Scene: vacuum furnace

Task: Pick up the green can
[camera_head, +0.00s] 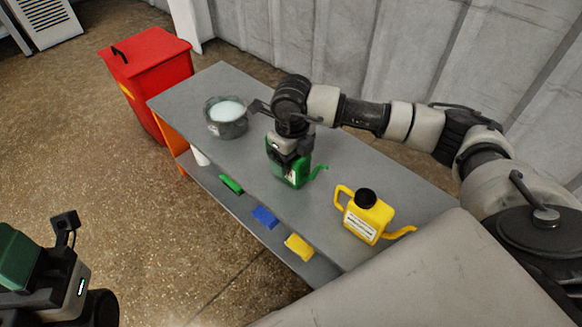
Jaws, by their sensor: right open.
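The green can (296,178) stands upright on the grey table, with a thin spout pointing right. My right gripper (290,153) comes down from above over its top. The gripper is open, and its wrist hides the can's top and handle. I cannot tell whether the fingers touch the can. Part of my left gripper (66,228) shows at the lower left, away from the table. Its jaw opening cannot be made out.
A yellow can (368,216) with a black cap stands to the right on the grey table (215,82). A metal pot (226,128) stands to the left. A red bin (148,75) stands beyond the left end.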

